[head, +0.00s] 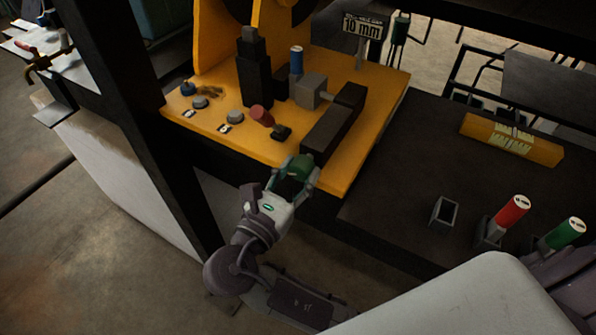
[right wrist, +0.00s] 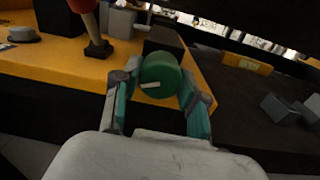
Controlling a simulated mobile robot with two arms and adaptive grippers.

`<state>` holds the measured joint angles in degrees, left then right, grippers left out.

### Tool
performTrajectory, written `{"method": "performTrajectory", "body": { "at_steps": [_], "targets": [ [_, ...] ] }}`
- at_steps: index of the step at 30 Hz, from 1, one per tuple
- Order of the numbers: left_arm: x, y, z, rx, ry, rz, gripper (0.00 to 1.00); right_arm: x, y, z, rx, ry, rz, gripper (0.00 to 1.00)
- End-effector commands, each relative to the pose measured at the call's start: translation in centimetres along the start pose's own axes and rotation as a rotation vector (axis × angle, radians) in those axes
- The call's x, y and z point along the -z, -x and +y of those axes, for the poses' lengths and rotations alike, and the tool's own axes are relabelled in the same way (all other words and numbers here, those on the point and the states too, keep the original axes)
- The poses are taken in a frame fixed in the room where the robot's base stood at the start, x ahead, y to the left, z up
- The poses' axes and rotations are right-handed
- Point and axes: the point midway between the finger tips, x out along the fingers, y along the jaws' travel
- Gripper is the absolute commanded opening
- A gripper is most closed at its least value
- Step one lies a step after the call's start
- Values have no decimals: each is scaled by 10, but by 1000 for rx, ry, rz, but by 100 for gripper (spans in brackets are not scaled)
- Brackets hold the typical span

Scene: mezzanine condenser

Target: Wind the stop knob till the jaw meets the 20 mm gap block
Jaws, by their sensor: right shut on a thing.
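The green stop knob (head: 299,168) sits at the near end of a dark slide housing (head: 328,135) on the yellow bench. In the right wrist view the round knob (right wrist: 158,77) shows a white mark on its face. My right gripper (head: 292,186) is shut on the knob, one finger on each side. A grey block (head: 311,90) and a dark block (head: 349,95) stand beyond the housing. A blue-handled block (head: 296,60) stands upright behind the grey one. Whether anything there touches the jaw is too small to tell. My left gripper is not in view.
A red-handled lever (head: 262,116) stands left of the housing. A sign (head: 362,27) reads 10 mm. Red-handled (head: 513,209) and green-handled (head: 566,232) pieces stand on the dark table at right, near an empty holder (head: 444,212). A black post (head: 130,110) rises at left.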

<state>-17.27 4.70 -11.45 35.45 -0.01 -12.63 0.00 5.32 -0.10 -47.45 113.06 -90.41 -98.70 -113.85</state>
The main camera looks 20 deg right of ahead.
Motion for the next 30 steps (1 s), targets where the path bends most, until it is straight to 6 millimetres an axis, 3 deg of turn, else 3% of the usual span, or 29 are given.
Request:
{"method": "performTrajectory", "body": {
  "at_steps": [6, 15, 16, 20, 30],
  "targets": [
    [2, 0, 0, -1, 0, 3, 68, 0, 0, 0, 1, -171, -3, 8],
    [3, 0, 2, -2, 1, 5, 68, -1, 0, 1, 0, -186, -5, 8],
    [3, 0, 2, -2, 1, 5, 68, -1, 0, 1, 0, -185, -5, 44],
    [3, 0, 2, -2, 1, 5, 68, -1, 0, 0, 0, -184, -5, 66],
    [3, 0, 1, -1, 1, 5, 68, 0, 0, 0, 0, -183, -5, 68]
  ]
}}
